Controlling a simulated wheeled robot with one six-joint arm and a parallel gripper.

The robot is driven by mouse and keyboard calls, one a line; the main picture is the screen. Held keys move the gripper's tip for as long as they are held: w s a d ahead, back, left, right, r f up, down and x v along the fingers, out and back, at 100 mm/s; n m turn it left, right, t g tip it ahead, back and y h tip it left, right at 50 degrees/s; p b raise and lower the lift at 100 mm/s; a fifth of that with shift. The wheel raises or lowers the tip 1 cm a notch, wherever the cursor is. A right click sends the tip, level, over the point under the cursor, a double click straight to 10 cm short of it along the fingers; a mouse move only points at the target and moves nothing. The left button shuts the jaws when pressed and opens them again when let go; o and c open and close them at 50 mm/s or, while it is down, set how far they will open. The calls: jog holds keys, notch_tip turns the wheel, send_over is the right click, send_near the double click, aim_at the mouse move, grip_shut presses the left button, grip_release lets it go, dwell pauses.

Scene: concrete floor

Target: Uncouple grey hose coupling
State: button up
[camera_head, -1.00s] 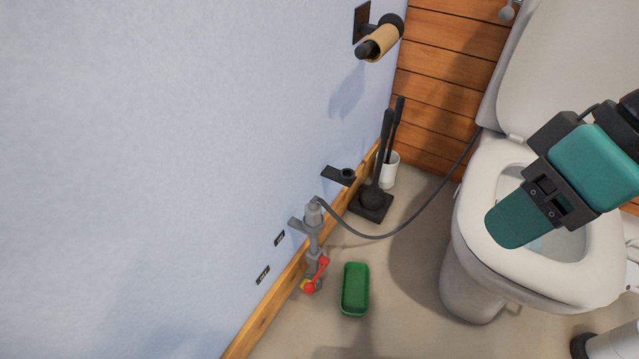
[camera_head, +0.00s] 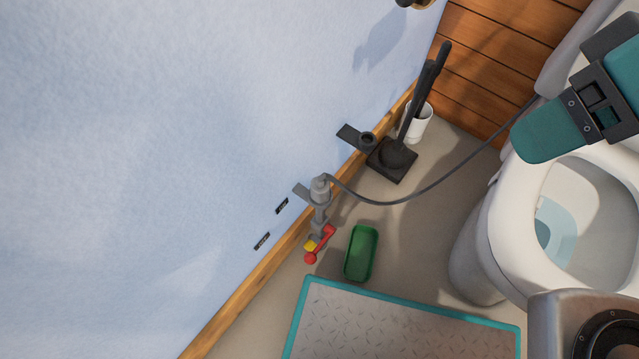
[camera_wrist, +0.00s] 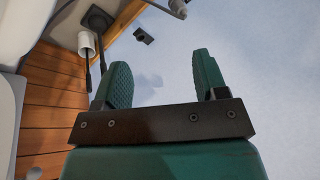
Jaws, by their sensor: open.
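The grey hose coupling (camera_head: 320,187) sits at the top of a grey valve pipe by the blue wall, with a dark grey hose (camera_head: 400,202) running from it toward the toilet. Below it on the pipe is a red lever (camera_head: 321,243) with a yellow part beside it. My gripper (camera_head: 535,140) is above the toilet's left side in the head view, well to the right of the coupling and apart from it. In the wrist view my gripper (camera_wrist: 162,82) has its two green fingers spread, with nothing between them.
A green tray (camera_head: 361,254) lies on the floor right of the valve. A black holder (camera_head: 367,140) juts from the wall above it. A plunger (camera_head: 393,158) and a white brush pot (camera_head: 416,124) stand behind. The toilet (camera_head: 510,220) fills the right side.

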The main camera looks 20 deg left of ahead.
jog(key=w+a+f+n, duration=0.3)
jog(key=a+n, duration=0.1)
jog(key=n, duration=0.1)
jog(key=n+h+b, duration=0.2)
jog(key=n+h, duration=0.2)
jog(key=n, duration=1.5)
send_over(321, 179)
notch_tip(321, 179, down, 20)
jog(key=shift+s+r, duration=0.1)
jog(key=shift+r, duration=0.1)
notch_tip(321, 179, down, 6)
jog(key=b, duration=0.6)
jog(key=shift+f, duration=1.5)
